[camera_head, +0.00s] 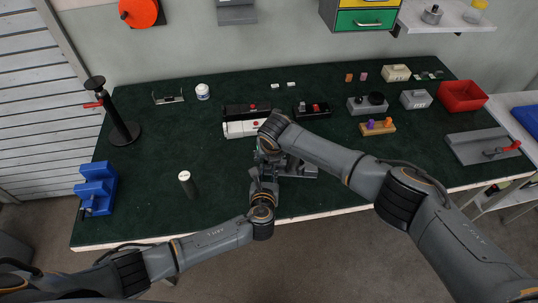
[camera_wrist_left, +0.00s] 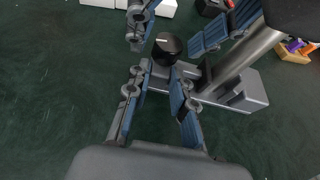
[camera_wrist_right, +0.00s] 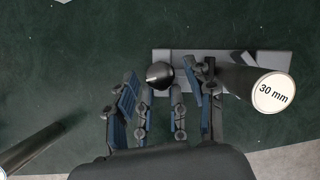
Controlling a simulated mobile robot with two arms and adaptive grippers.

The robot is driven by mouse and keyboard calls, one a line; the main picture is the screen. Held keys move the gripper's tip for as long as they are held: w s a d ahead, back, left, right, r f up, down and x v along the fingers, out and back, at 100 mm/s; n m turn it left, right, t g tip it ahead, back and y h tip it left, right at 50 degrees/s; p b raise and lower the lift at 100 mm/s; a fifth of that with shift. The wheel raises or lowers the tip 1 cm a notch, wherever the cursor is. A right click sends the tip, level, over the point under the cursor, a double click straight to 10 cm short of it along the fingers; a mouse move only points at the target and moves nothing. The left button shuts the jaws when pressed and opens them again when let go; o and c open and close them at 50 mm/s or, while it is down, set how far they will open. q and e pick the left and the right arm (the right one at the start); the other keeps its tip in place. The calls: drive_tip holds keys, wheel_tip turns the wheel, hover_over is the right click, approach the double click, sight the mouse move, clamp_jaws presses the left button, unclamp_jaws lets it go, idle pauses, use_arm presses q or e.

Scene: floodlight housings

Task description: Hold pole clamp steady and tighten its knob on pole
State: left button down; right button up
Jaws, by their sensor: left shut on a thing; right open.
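The grey pole, marked "30 mm" on its end (camera_wrist_right: 272,92), rises from a grey base (camera_head: 302,171) near the table's front edge. The pole's side shows in the left wrist view (camera_wrist_left: 243,57). The clamp's round black knob (camera_wrist_left: 166,46) shows beside the pole, also in the right wrist view (camera_wrist_right: 159,75). The clamp body is mostly hidden by fingers. My left gripper (camera_wrist_left: 158,72) is shut on the pole clamp, its fingertips close to the knob. My right gripper (camera_wrist_right: 160,88) is open, its fingers on either side of the knob; I cannot tell whether they touch it.
A dark cylinder with a white top (camera_head: 187,184) stands to the left. A blue holder (camera_head: 96,189) and a black stand (camera_head: 124,132) are at the far left. White and black housings (camera_head: 241,129) lie behind the grippers. A red bin (camera_head: 462,96) is at right.

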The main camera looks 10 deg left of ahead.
clamp_jaws()
drive_tip(key=shift+m, duration=0.3)
drive_tip(key=shift+s+a+m+h, duration=0.15)
drive_tip(key=shift+m+h, duration=0.25)
drive_tip(key=shift+m, duration=0.5)
drive_tip(key=shift+m+h, duration=0.7)
drive_tip(key=shift+m, duration=1.2)
unclamp_jaws()
